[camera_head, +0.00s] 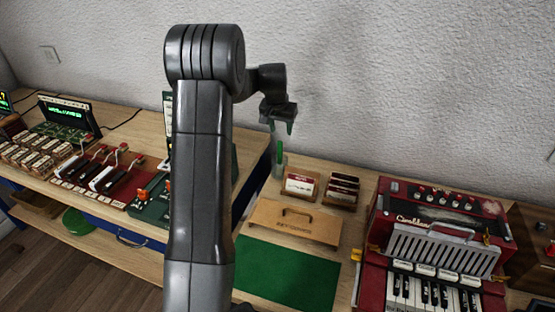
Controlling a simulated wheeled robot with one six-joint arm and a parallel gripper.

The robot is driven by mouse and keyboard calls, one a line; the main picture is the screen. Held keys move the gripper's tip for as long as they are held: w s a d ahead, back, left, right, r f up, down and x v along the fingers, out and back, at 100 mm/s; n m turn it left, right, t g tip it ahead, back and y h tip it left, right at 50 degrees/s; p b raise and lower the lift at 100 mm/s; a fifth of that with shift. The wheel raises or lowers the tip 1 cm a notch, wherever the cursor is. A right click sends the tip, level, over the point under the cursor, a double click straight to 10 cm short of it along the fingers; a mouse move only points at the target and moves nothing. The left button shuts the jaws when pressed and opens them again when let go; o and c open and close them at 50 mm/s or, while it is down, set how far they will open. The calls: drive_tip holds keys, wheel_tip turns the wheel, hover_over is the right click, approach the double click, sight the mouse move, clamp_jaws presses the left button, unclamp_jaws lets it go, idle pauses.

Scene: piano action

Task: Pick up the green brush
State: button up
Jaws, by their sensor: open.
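The green brush (280,148) stands upright near the wall, at the back left of the right-hand table. Its lower part is in what looks like a small clear holder (280,171). My gripper (281,128) points down just above the brush, with its fingers apart. The upper end of the brush shows close below the fingertips. I cannot tell whether the fingers reach around it or touch it.
Card boxes (300,184) stand right of the brush. A red accordion (440,235) fills the right side. My arm hides part of the left table (130,120).

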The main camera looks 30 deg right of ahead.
sight(280, 149)
drive_tip(key=p+x, duration=0.1)
drive_tip(key=x, duration=0.3)
drive_tip(key=p+x, duration=0.1)
drive_tip(key=x, duration=0.3)
drive_tip(key=w+p+x, duration=0.1)
drive_tip(key=x, duration=0.3)
drive_tip(key=shift+a+f, duration=0.25)
drive_tip(key=shift+a, duration=0.1)
clamp_jaws()
